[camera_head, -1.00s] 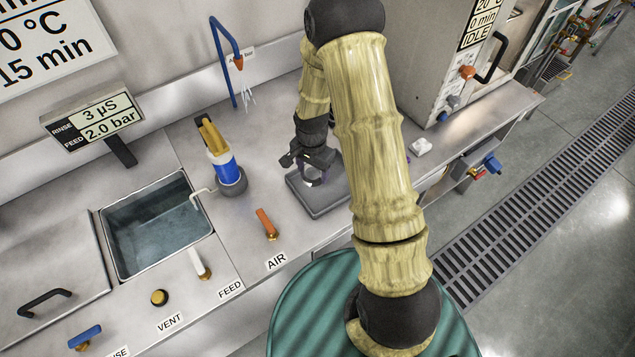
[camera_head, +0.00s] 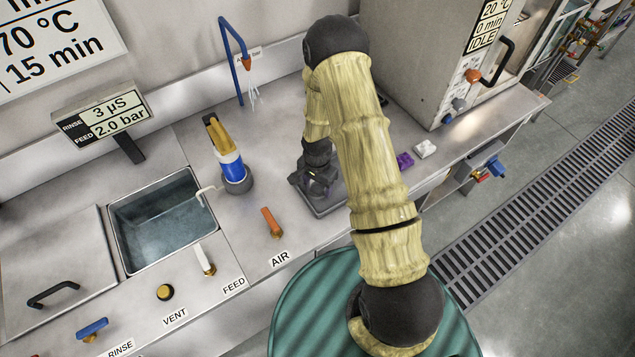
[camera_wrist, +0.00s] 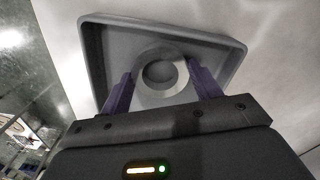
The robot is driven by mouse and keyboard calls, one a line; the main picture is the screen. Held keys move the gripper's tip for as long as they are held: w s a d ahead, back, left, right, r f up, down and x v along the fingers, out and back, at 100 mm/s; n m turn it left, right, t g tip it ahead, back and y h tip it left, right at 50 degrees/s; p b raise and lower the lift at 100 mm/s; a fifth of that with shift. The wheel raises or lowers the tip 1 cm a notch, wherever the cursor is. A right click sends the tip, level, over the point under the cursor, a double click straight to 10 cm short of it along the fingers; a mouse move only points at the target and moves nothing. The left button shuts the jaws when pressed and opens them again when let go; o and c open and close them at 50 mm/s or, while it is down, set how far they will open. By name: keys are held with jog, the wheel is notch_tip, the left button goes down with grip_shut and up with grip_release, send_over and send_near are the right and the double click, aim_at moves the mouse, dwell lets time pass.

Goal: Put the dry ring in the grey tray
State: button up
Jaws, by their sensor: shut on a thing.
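The grey tray (camera_head: 322,212) is a shallow square tray on the steel counter; it also shows in the wrist view (camera_wrist: 94,62). My gripper (camera_head: 318,182) is down over the tray in the head view. In the wrist view my gripper (camera_wrist: 162,76) has its two purple fingers on either side of a pale grey ring (camera_wrist: 160,98) and is shut on it. The ring lies within the tray's outline. I cannot tell whether it touches the tray floor. The ring is hidden in the head view.
A sink (camera_head: 158,225) is at the left, with a blue and white bottle-like object (camera_head: 232,168) beside it. An orange-handled AIR valve (camera_head: 271,223) stands left of the tray. A purple piece (camera_head: 404,160) and a white piece (camera_head: 425,149) lie right of my arm, before a grey cabinet (camera_head: 415,60).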

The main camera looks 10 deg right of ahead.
jog(key=shift+f, duration=0.15)
jog(key=o, duration=1.2)
jog(key=shift+r, duration=0.2)
jog(key=shift+r+b, duration=1.35)
jog(key=shift+r, duration=4.6)
